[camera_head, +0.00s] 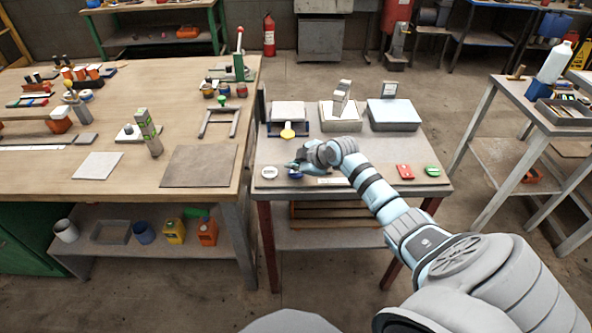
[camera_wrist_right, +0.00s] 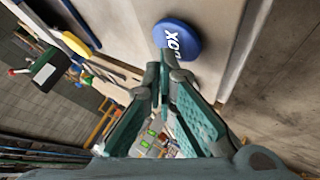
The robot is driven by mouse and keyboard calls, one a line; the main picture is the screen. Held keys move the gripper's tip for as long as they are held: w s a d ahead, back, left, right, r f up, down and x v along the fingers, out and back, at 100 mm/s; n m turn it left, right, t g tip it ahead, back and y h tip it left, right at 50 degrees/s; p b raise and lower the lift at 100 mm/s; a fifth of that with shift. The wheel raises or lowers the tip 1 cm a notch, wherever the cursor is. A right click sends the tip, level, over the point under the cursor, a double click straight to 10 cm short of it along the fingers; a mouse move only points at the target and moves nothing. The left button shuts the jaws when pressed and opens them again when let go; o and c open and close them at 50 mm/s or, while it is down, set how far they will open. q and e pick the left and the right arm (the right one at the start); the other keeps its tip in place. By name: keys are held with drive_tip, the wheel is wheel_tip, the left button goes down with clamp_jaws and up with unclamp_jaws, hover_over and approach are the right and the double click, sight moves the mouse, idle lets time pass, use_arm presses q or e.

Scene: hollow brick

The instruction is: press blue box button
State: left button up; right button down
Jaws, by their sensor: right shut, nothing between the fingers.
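The blue box button (camera_head: 295,175) is a round disc near the front edge of the small grey table, partly hidden by my right gripper in the head view. In the right wrist view the blue button (camera_wrist_right: 184,38) shows white lettering, partly covered by the fingertips. My right gripper (camera_head: 294,167) is shut and empty, its fingertips (camera_wrist_right: 168,62) right over the button's edge. I cannot tell whether they touch it. My left gripper is not in view.
A white button (camera_head: 270,172) lies just left of the blue one. A red button (camera_head: 405,172) and a green button (camera_head: 432,170) lie at the right. Behind are a yellow round piece (camera_head: 288,130), an open box (camera_head: 340,118) and a closed box (camera_head: 394,115). A wooden workbench (camera_head: 70,180) stands left.

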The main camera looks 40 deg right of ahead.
sight(295, 173)
wheel_tip(295, 173, up, 6)
drive_tip(key=p, duration=0.5)
idle(0.4)
